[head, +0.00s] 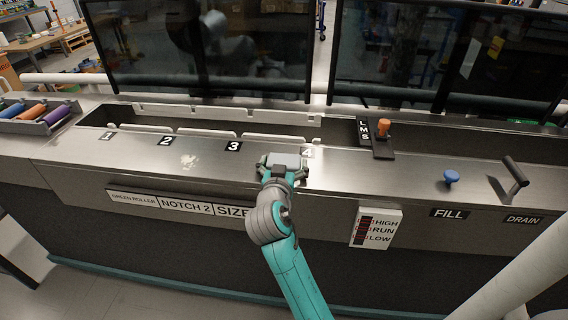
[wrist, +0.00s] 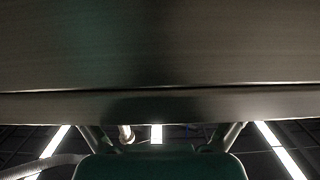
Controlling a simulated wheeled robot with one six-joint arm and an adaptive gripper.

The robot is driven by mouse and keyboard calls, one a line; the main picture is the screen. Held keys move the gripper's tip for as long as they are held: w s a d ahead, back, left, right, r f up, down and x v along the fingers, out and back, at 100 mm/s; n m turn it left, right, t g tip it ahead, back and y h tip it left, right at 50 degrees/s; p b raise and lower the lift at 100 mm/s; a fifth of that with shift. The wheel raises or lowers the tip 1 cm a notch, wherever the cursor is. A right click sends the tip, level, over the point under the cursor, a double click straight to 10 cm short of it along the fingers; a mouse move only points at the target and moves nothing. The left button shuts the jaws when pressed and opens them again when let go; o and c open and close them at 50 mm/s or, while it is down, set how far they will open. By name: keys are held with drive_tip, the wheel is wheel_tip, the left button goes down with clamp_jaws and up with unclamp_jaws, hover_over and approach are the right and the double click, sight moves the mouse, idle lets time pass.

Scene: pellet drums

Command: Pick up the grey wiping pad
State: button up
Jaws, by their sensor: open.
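My gripper (head: 283,164) is over the front of the steel counter, just below the label 4 in the head view. Its fingers are spread. A pale grey flat block (head: 287,159) shows between the fingers; it may be the grey wiping pad, but I cannot tell it surely from the gripper's own parts. No other grey pad shows in the head view. In the wrist view my fingers (wrist: 162,136) stand apart on both sides, with no pad visible between them. Brushed metal fills the top of that view.
The steel counter (head: 400,165) has a long trough (head: 160,118) behind the numbered slots. A roller tray (head: 38,112) is far left.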

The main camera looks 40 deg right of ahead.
drive_tip(key=c, duration=0.8)
